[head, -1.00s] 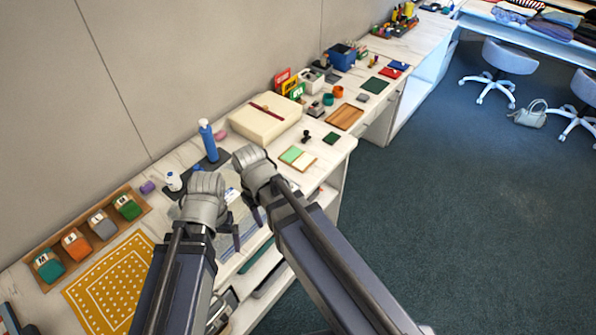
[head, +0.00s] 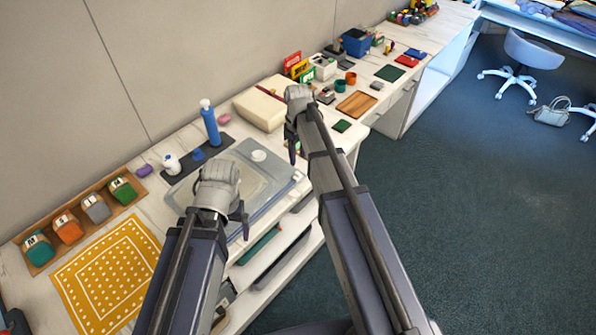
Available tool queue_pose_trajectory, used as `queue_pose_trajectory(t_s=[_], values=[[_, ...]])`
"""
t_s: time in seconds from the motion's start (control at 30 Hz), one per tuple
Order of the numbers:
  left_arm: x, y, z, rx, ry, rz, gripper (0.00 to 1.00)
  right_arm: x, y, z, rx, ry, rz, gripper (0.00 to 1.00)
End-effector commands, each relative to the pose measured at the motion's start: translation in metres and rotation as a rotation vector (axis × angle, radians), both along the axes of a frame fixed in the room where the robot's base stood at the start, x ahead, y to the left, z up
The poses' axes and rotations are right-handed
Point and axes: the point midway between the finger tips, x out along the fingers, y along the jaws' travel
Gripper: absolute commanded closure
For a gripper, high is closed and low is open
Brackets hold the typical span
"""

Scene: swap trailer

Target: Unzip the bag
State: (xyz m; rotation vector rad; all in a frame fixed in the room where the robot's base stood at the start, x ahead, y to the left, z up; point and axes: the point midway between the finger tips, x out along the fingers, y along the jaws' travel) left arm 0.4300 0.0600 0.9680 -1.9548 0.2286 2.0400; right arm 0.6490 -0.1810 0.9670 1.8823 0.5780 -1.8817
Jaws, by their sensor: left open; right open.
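A flat grey, partly see-through item (head: 265,178), which may be the bag, lies on the counter with a small white round piece (head: 258,156) on it. I cannot make out a zip. My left gripper (head: 240,216) is open above its near left part and hides some of it. My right gripper (head: 292,146) is open near its far right corner, in front of the cream box (head: 258,106) with a dark red strap. I cannot tell whether either gripper touches anything. A light grey handbag (head: 551,114) stands on the floor at the far right.
A wooden rack (head: 78,225) with coloured blocks and a yellow dotted mat (head: 107,276) lie left. A wooden tray (head: 356,105) lies right.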

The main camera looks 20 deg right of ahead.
Motion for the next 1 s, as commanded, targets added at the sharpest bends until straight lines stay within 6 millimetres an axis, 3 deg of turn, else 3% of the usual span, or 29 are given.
queue_pose_trajectory(t_s=[0.27, 0.7, 1.0], values=[[0.000, 0.000, -0.017, 0.000, 0.000, 0.000, 0.05, 0.000, 0.000, -0.017, 0.000, 0.000, -0.001, 0.55], [0.000, 0.000, -0.070, 0.000, 0.000, 0.000, 0.05, -0.001, 0.000, -0.070, 0.000, 0.000, -0.001, 0.55], [0.000, 0.000, -0.078, 0.000, 0.000, 0.000, 0.05, -0.001, 0.000, -0.078, 0.000, 0.000, -0.001, 0.55]])
